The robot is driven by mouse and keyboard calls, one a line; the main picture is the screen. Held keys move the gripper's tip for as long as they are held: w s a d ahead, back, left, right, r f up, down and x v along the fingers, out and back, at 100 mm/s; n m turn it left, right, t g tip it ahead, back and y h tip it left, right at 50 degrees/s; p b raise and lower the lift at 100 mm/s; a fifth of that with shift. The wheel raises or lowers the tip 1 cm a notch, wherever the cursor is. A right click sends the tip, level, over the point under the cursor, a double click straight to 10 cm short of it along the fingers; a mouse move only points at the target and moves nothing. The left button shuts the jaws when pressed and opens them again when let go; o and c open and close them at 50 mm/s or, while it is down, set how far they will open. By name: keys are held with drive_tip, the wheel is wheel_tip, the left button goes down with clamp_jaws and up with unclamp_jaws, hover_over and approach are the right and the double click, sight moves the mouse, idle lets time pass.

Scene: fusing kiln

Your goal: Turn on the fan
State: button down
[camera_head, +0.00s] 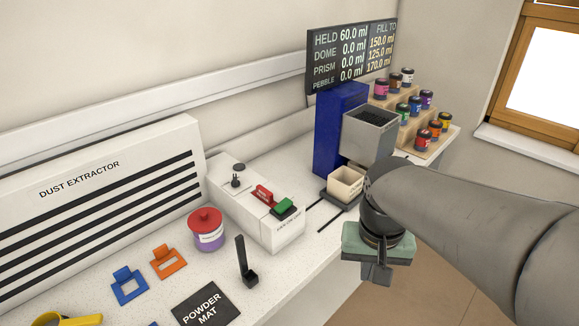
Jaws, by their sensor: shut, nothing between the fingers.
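A long white control box (233,208) stands on the counter in the middle of the view. On its top are a red switch part (263,194), a green button (284,207) at its near right end, and a small black toggle (235,181) toward the back. The lettering on its front is too small to read. The white dust extractor (80,190) with dark slots stands to its left. My gripper (376,273) points down to the right of the control box, past the counter's front edge, apart from the switches. Its fingers are shut and empty.
A beige cup (345,184) sits under a grey hopper (368,133). Jars on a stepped rack (425,145) stand behind.

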drive_tip(key=w+a+r+m, duration=0.2)
drive_tip(key=w+a+r, duration=0.15)
drive_tip(key=w, duration=0.45)
drive_tip(key=w+a+r+m, duration=0.25)
drive_tip(key=w+a, duration=0.25)
drive_tip(key=w, duration=0.3)
wheel_tip(320, 180, up, 4)
drive_tip(key=f+m+h+b, duration=0.1)
drive_tip(key=m, duration=0.2)
hover_over(288, 200)
drive_tip(key=s+a, duration=0.2)
drive_tip(key=a, duration=0.1)
drive_tip(key=shift+s+d+r+t, duration=0.2)
drive_tip(key=shift+d+r+t, duration=0.05)
drive_tip(key=shift+t, duration=0.15)
drive_tip(key=f, duration=0.4)
drive_tip(key=w+d+f+p, duration=0.1)
drive_tip(key=f, duration=0.4)
drive_tip(key=w+d+f, duration=0.1)
drive_tip(key=f, duration=0.3)
drive_tip(key=shift+f+p, duration=0.35)
